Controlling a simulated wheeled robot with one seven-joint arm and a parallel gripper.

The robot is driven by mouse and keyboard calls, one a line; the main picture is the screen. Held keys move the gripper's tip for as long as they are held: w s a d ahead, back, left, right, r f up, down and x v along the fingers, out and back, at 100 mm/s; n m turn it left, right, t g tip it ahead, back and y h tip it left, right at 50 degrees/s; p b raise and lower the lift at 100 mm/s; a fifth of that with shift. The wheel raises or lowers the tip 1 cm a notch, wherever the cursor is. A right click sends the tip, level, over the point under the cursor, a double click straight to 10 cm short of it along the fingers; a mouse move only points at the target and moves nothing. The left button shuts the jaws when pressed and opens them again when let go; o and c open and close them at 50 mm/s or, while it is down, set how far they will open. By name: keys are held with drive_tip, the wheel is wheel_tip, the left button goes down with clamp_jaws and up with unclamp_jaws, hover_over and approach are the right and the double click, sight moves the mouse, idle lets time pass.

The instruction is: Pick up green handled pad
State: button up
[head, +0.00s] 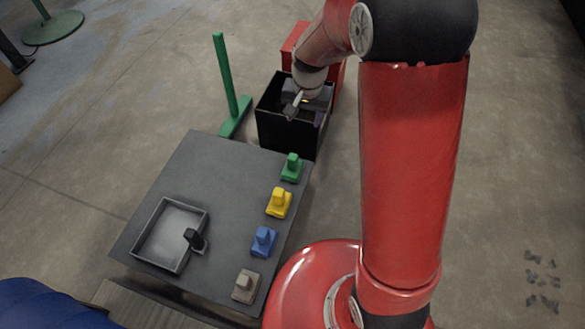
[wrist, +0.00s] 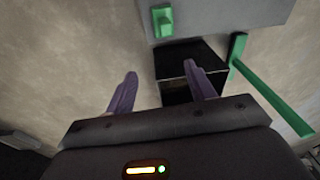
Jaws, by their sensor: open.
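The green handled pad (head: 291,168) sits upright on the grey table (head: 215,165), near its far right corner. It also shows in the wrist view (wrist: 162,20) at the top, beyond my fingertips and apart from them. My gripper (head: 298,104) is open and empty. It hangs over the black open box (head: 285,135) behind the table. In the wrist view my two purple fingers (wrist: 160,80) are spread wide with nothing between them.
Yellow (head: 279,202), blue (head: 263,241) and grey-brown (head: 245,286) handled pads line the table's right side. A green post (head: 226,80) stands beside the box. The table's middle is clear.

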sight(293, 156)
drive_tip(key=shift+m+g, duration=0.5)
drive_tip(key=shift+g, duration=0.2)
drive_tip(key=w+a+f, duration=0.1)
drive_tip(key=f, duration=0.5)
drive_tip(key=w+a+f+b, duration=0.1)
drive_tip(key=f, duration=0.5)
drive_tip(key=w+a+f+b, duration=0.1)
drive_tip(key=f, duration=0.5)
drive_tip(key=shift+a, duration=0.15)
drive_tip(key=f, duration=0.3)
drive_tip(key=f+b, duration=0.1)
drive_tip(key=f, duration=0.1)
drive_tip(key=shift+s+d+f, duration=0.2)
drive_tip(key=shift+d+f, duration=0.1)
drive_tip(key=c, duration=1.1)
